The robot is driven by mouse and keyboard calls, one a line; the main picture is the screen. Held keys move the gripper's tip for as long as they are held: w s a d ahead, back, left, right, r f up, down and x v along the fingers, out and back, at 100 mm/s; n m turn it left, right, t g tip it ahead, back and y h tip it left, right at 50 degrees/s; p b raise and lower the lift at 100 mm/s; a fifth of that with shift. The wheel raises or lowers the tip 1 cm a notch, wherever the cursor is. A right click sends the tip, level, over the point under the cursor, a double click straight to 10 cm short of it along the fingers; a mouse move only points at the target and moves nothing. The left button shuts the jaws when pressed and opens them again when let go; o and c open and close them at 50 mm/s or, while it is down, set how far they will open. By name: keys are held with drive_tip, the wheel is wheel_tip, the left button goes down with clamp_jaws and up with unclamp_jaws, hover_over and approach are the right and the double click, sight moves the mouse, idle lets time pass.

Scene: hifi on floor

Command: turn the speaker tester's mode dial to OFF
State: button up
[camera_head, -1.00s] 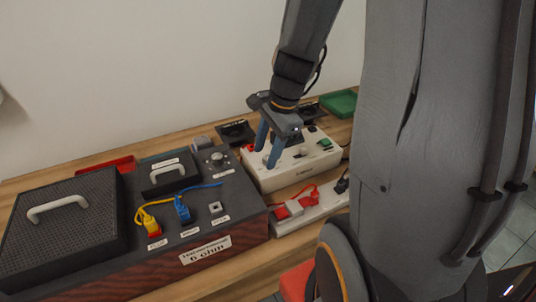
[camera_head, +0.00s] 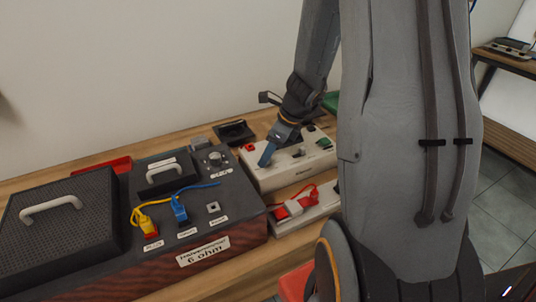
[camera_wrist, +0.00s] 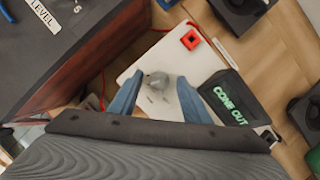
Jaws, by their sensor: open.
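In the head view one blue finger (camera_head: 267,154) shows over the tester and the other is mostly hidden. A dark display (camera_wrist: 228,103) reads "CONE OUT" in green. The dial's setting is not readable.
A red square socket (camera_wrist: 190,40) sits on the tester's corner. The dark cabinet (camera_head: 235,205) with yellow and blue plugs stands to its left. A pale strip with a red cable (camera_head: 300,208) lies in front. Small black speakers (camera_head: 235,131) stand behind.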

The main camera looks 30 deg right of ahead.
drive_tip(key=shift+f, duration=0.2)
drive_tip(key=shift+c, duration=0.4)
drive_tip(key=c, duration=1)
drive_tip(key=shift+o, duration=0.2)
